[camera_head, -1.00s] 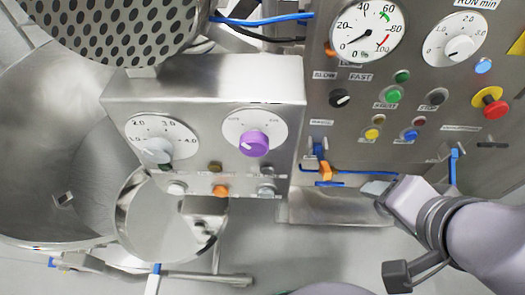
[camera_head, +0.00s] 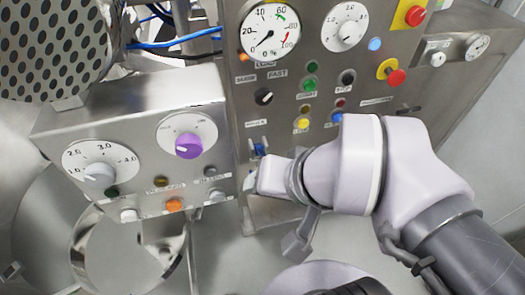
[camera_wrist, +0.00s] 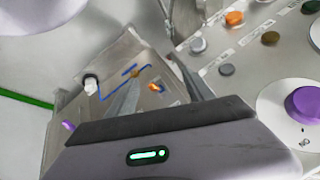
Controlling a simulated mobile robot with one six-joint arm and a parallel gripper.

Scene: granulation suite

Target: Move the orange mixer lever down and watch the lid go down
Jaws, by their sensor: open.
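The orange lever (camera_wrist: 155,87) shows small in the wrist view, on the steel panel and between the two finger lines of my gripper (camera_wrist: 153,70). The fingers are apart and I see nothing held; contact with the lever cannot be told. In the head view my gripper (camera_head: 258,178) is at the lower left of the control panel (camera_head: 375,80), just below a blue lever mount (camera_head: 259,149). The orange lever is hidden behind it there. I cannot tell which part is the mixer lid; a perforated steel part (camera_head: 50,45) fills the upper left.
A steel box with a purple knob (camera_head: 188,146) and an orange button (camera_head: 174,205) stands close left of my gripper. Red emergency knobs (camera_head: 396,77) are on the panel at right. Blue hoses (camera_head: 175,43) run above the box. Open floor shows below.

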